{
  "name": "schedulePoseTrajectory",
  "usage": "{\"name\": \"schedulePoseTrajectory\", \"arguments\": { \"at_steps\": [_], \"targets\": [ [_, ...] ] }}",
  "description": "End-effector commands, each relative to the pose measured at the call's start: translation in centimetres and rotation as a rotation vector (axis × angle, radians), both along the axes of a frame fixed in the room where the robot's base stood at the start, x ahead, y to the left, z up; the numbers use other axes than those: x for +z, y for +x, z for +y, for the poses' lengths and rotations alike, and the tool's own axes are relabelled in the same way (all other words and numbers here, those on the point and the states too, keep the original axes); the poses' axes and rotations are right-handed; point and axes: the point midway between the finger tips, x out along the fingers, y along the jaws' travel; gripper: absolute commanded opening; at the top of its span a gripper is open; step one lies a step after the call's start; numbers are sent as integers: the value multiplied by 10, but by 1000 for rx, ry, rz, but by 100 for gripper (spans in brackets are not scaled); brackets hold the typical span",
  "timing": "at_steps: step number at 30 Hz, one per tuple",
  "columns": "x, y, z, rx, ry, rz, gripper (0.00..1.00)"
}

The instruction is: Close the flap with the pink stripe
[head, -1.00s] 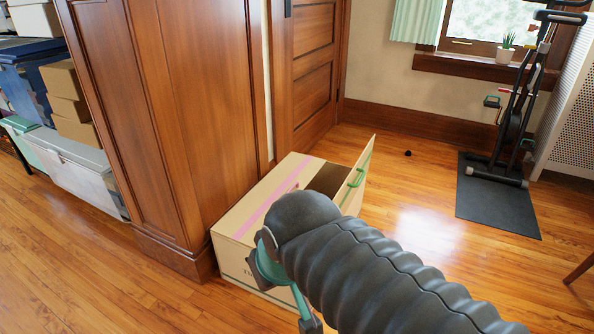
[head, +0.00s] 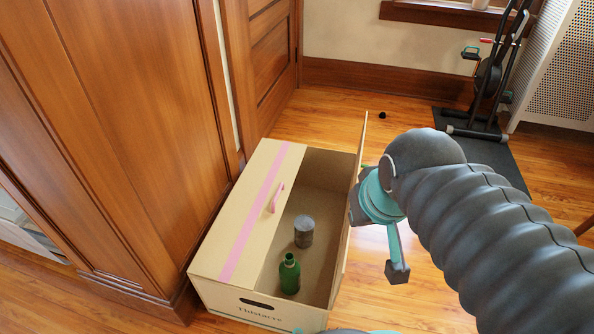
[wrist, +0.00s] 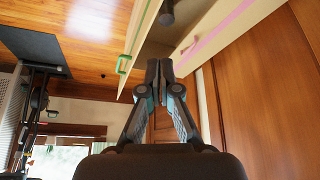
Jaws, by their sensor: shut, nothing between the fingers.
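The cardboard box (head: 215,298) stands open-topped on the floor. Its flap with the pink stripe (head: 245,225) lies about level over the left part of the opening, with a pink handle (head: 274,198) near its inner edge. The opposite flap (head: 356,170) stands up along the right side; its green handle (wrist: 124,64) shows in the wrist view. My gripper (wrist: 164,62) is shut and empty in the wrist view, its tips pointing towards the gap between the flaps. The pink-striped flap (wrist: 222,36) is right of the tips there.
A green bottle (head: 289,275) and a grey can (head: 304,231) stand inside the box. A wooden panelled cabinet (head: 110,130) is close on the box's left. An exercise bike (head: 490,80) is at the back right. Floor right of the box is clear.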

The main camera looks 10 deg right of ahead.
Motion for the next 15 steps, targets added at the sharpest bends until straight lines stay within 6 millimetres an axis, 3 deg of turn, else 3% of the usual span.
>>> {"name": "schedulePoseTrajectory", "arguments": {
  "at_steps": [7,15],
  "targets": [
    [21,63,14,191,-52,72,0],
    [21,144,36,433,-106,146,0]
  ]
}}
